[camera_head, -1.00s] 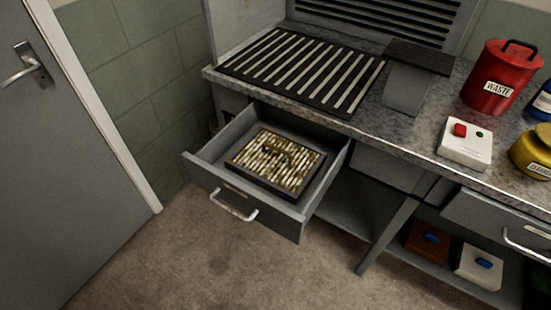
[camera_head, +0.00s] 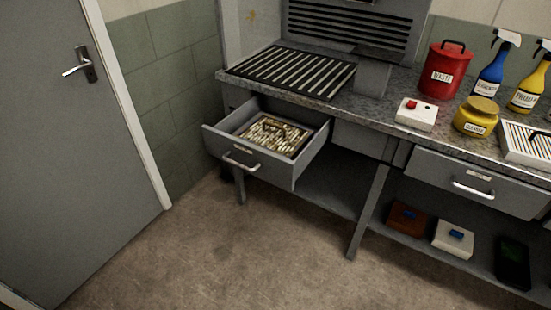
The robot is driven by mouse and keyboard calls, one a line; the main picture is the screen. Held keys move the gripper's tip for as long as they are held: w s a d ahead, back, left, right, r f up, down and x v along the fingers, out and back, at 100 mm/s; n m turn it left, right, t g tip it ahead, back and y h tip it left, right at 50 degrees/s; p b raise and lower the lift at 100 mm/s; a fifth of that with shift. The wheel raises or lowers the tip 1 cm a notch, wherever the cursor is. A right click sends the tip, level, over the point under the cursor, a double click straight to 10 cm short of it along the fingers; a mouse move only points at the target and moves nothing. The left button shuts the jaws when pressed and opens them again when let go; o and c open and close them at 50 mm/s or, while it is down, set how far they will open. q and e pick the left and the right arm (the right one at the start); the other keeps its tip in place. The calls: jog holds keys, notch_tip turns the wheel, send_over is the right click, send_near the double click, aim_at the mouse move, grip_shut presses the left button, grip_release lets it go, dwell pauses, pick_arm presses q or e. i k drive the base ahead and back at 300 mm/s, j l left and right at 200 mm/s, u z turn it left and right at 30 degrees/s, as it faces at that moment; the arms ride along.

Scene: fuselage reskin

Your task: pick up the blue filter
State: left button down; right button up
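No filter that is clearly blue shows in the head view. A dirty pleated filter (camera_head: 272,135) with yellowish-brown pleats and a dark frame lies in the open drawer (camera_head: 262,171) under the left part of the counter. The exact colour of its frame is hard to tell. A cleaner white pleated filter (camera_head: 527,143) with a pale frame lies on the counter at the right edge, partly cut off. Neither of my grippers is in view.
A slotted black grille (camera_head: 292,75) lies on the counter (camera_head: 345,107). A red waste bin (camera_head: 445,70), a button box (camera_head: 416,113), a yellow tub (camera_head: 476,117) and spray bottles (camera_head: 490,69) stand right. A closed drawer (camera_head: 475,180) is below. The floor (camera_head: 230,245) is clear.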

aim_at(286, 139)
jog(key=z, duration=0.5)
jog(key=k+z, duration=0.15)
jog(key=z, duration=0.3)
jog(key=l+z, duration=0.1)
jog(key=z, duration=0.4)
jog(key=k+l+z, duration=0.1)
jog(key=z, duration=0.4)
jog(key=j+z, duration=0.2)
jog(key=j, duration=0.3)
jog(key=j+z, duration=0.15)
jog(key=j, duration=0.4)
jog(key=j+z, duration=0.2)
jog(key=j, duration=0.3)
jog(key=k+j+z, duration=0.2)
jog(key=j, duration=0.3)
jog(key=j+z, duration=0.15)
jog(key=j, duration=0.4)
